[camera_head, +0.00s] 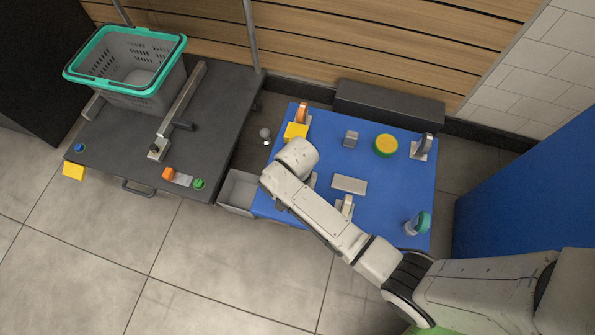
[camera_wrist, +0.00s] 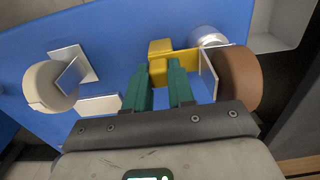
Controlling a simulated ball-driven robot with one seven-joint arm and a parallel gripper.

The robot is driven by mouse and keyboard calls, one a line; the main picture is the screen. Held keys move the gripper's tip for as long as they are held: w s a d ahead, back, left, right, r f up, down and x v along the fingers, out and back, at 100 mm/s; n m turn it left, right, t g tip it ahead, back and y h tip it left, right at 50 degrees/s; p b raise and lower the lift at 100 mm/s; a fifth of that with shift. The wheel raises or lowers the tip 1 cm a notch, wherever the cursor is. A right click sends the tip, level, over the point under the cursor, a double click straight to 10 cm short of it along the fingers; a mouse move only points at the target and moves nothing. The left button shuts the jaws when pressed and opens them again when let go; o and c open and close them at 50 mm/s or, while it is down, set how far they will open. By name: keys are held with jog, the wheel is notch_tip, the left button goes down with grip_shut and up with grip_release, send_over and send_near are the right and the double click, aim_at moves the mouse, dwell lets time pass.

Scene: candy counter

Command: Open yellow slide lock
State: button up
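The yellow slide lock (camera_wrist: 188,61) is at the upper centre of the wrist view. It has a yellow bar, an upright end block and a grey plate at its right side. My gripper (camera_wrist: 160,72) has two dark green fingers, close together, one on each side of a yellow part of the lock. That part fills the gap at the fingertips, so they look shut on it. Blue panel shows between the fingers lower down. In the head view, my arm's end covers the gripper and this spot. A yellow block (camera_head: 296,131) shows just beyond my arm there.
The blue panel (camera_head: 322,125) carries a yellow-green disc (camera_head: 386,146), a grey latch (camera_head: 422,147) and a teal knob (camera_head: 424,221). A brown cylinder (camera_wrist: 238,78) stands close right of the lock. A grey bin (camera_head: 237,192) and a dark table with a basket (camera_head: 138,80) are left.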

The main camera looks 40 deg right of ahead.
grip_shut()
jog(key=shift+s, duration=0.1)
jog(key=s+d+p, duration=0.1)
jog(key=s+p, duration=0.1)
jog(key=p, duration=0.1)
jog(key=shift+s+d+r, duration=0.1)
jog(key=shift+s+d, duration=0.1)
jog(key=shift+d, duration=0.2)
jog(key=shift+s+d+f, duration=0.15)
jog(key=shift+s+f, duration=0.05)
jog(key=shift+f, duration=0.05)
